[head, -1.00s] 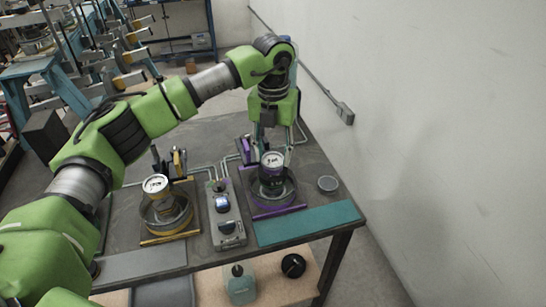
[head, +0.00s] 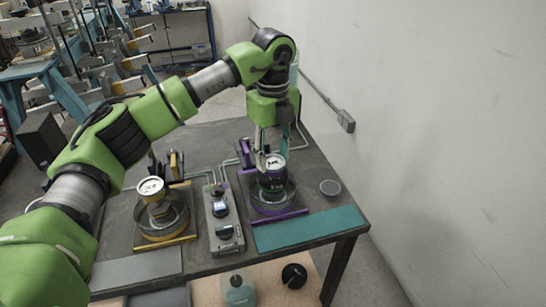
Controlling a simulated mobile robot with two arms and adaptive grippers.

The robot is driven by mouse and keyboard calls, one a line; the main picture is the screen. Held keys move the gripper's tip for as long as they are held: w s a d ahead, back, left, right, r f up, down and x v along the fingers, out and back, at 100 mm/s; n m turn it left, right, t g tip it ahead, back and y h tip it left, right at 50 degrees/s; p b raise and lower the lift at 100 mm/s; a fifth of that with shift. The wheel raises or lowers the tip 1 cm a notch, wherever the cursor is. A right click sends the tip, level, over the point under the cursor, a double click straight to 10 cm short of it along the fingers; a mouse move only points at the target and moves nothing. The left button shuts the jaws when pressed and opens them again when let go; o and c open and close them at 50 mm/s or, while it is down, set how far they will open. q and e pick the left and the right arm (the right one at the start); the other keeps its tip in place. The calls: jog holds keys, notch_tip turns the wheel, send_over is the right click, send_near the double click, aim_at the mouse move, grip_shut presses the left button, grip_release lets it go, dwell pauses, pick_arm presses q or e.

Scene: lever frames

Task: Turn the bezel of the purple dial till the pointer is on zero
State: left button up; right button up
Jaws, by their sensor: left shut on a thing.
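The purple dial (head: 274,163) has a white face and a dark body. It stands upright over a round tray (head: 290,197) on a base with a purple front edge, at the right of the bench. My left gripper (head: 269,158) reaches down from above, its fingers around the dial's rim, and is shut on the bezel. The face is too small to read where the pointer stands. My right gripper is not in view.
A similar dial with yellow trim (head: 151,188) stands to the left. A grey box with knobs (head: 222,222) sits between them. A wall (head: 440,130) bounds the right side.

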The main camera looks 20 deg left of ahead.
aim_at(273, 161)
pick_arm(q)
jog(key=shift+r+n, duration=0.15)
jog(key=shift+n, duration=0.85)
jog(key=shift+w, duration=0.1)
jog(key=o, duration=0.8)
notch_tip(273, 161, up, 12)
jog(key=shift+f+b, duration=0.1)
jog(key=shift+b, duration=0.2)
